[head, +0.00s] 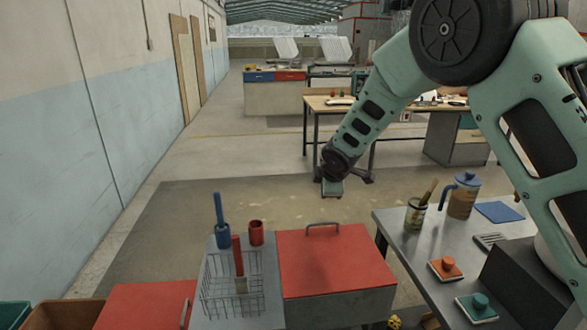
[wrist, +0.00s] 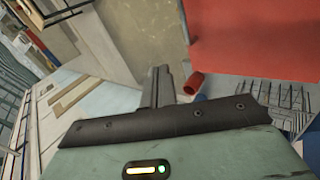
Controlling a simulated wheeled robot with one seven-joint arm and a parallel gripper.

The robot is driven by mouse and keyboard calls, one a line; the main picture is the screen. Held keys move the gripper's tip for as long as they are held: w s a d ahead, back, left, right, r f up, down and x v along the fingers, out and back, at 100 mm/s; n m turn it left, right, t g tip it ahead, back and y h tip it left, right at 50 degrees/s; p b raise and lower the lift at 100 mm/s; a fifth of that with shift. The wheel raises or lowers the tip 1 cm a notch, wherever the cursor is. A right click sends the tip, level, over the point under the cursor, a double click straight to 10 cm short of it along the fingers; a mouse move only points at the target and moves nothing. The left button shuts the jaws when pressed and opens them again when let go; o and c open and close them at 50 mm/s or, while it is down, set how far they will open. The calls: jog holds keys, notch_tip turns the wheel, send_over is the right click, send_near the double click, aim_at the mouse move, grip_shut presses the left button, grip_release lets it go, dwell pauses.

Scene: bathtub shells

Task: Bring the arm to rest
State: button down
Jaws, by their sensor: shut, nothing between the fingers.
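My arm reaches in from the upper right of the head view and bends down, with my gripper (head: 332,187) hanging above the floor beyond the red-topped cabinet. In the wrist view my gripper (wrist: 160,88) has its fingers together, with nothing held between them. The gripper is apart from every surface and object around it.
A red-topped cabinet (head: 335,262) stands below, beside a wire rack (head: 225,300) with blue and red tools and a red cup (head: 256,233). At right, a grey table (head: 410,250) holds a blue-handled jug (head: 463,195), a can (head: 416,214) and blocks.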

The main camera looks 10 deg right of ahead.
jog(key=s+a+r+m+g, duration=0.1)
jog(key=s+a+r+m, duration=0.1)
jog(key=s, duration=0.6)
jog(key=s+a+r+m+g+y, duration=0.1)
jog(key=s+a+m+g, duration=0.1)
jog(key=s, duration=0.5)
jog(key=s+a+r+m+g, duration=0.1)
jog(key=s+a+r, duration=0.15)
jog(key=s, duration=0.55)
jog(key=s+d+m+g, duration=0.2)
jog(key=s+m+g, duration=0.1)
jog(key=s, duration=2)
jog(key=shift+m+g, duration=0.3)
jog(key=shift+m, duration=0.1)
jog(key=shift+d+f, duration=0.1)
